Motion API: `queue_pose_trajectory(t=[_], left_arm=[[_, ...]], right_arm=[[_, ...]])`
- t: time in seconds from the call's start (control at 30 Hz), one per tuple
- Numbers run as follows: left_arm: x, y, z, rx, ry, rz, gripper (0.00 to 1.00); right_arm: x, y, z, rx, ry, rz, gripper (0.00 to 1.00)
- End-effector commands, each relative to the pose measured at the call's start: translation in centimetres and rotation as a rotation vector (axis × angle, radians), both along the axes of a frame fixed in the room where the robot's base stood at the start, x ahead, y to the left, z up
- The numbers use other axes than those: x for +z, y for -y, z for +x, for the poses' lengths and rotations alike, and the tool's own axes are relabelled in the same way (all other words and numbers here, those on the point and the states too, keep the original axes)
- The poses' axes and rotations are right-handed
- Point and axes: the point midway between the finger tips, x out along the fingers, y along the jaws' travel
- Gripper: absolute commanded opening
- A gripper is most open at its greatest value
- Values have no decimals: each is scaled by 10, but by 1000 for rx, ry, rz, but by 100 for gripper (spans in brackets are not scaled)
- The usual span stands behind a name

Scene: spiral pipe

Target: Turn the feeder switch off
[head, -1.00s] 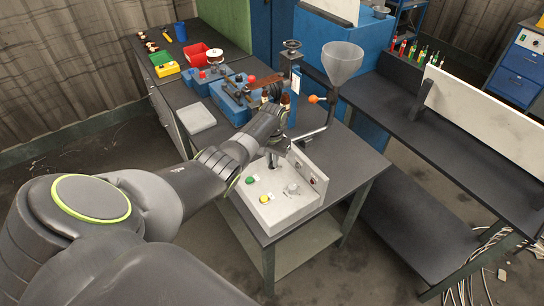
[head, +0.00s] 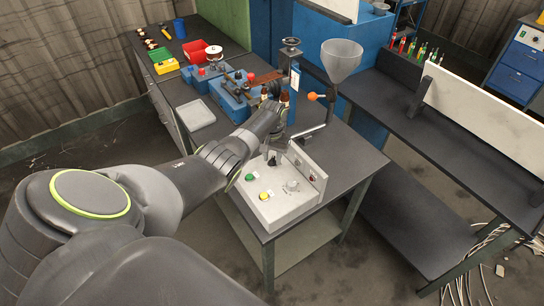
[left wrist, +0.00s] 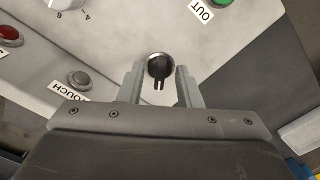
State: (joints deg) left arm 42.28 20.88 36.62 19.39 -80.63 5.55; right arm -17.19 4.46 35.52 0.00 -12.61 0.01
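The light grey control box (head: 282,205) stands on the dark worktable. In the left wrist view, a black rotary switch (left wrist: 159,67) with a pointer grip sits on its panel (left wrist: 125,30). I see no feeder label in this view. My left gripper (left wrist: 160,76) is open, with one finger on each side of the switch and a gap on both sides. In the head view, my left gripper (head: 273,158) is low over the far end of the box. My right gripper is not in view.
A green button (head: 250,177), a yellow button (head: 265,196) and a grey dial (head: 292,186) are on the box. A funnel (head: 341,60) and an orange-knobbed lever (head: 312,96) stand behind it. A dark bench (head: 425,155) is at the right.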

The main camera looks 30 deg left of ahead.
Motion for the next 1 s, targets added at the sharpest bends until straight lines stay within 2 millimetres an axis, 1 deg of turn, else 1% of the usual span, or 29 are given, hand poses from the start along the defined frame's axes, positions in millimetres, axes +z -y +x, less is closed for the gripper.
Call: queue_pose_trajectory(t=[0.27, 0.37, 0.47, 0.6, 0.77, 1.0], left_arm=[[0, 0, -1, -1, -2, 0, 32], [4, 0, 0, -1, -1, 0, 32], [13, -1, 0, -1, 0, 0, 32], [33, -1, -1, -2, 1, 2, 32], [61, 0, 0, -3, 2, 1, 32], [113, -1, 1, -2, 5, 2, 32]], right_arm=[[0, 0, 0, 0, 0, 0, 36], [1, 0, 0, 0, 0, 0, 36], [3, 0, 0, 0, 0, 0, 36], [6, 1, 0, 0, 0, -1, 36], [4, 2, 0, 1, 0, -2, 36], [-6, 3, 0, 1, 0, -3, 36]])
